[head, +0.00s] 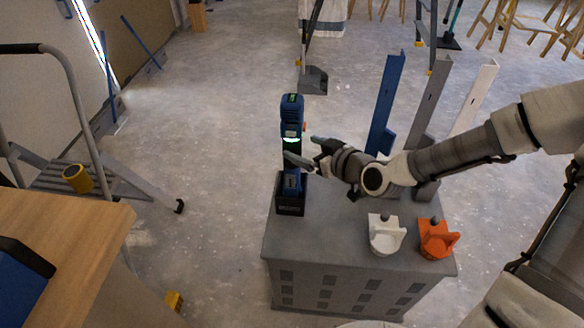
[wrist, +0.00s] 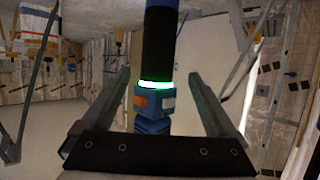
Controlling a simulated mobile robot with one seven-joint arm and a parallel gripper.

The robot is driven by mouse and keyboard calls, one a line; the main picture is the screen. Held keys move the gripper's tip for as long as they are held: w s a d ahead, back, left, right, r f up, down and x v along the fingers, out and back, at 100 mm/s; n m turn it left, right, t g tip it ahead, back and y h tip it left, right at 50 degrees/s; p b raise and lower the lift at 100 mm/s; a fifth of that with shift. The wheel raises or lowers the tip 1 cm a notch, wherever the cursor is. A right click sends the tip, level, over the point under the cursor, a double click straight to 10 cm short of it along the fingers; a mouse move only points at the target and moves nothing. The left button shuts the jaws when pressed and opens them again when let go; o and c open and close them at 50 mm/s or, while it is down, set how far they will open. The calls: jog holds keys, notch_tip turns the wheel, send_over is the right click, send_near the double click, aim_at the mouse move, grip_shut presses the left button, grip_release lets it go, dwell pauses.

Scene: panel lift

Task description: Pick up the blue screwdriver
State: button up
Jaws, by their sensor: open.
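The blue screwdriver (head: 292,112) is an upright powered tool with blue ends, a dark middle and a glowing green ring. It stands in a black holder (head: 290,206) on the left of a grey cabinet. My gripper (head: 305,149) is open at its right side, about mid-height; the nearer finger overlaps the tool's dark middle in the head view. In the wrist view the screwdriver (wrist: 154,105) rises between the spread fingers of my gripper (wrist: 160,78), with a gap on each side. Whether it is fully between the fingertips in depth I cannot tell.
The grey cabinet (head: 350,275) also carries a white part (head: 385,236) and an orange part (head: 438,240) at the front right. Blue (head: 387,100), grey (head: 431,110) and white (head: 474,97) upright panels stand behind my arm. A wooden table (head: 70,235) is at left.

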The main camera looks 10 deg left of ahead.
aim_at(298, 147)
jog(key=b+x, duration=0.1)
jog(key=x, duration=0.2)
jog(key=f+b+x, duration=0.1)
jog(key=x, duration=0.1)
jog(key=shift+w+d+f+b, duration=0.1)
jog(key=shift+d+f+b, duration=0.1)
jog(key=shift+b, duration=0.1)
jog(key=shift+w+a, duration=0.25)
jog(key=shift+a, duration=0.05)
grip_shut()
jog(key=shift+r, duration=0.2)
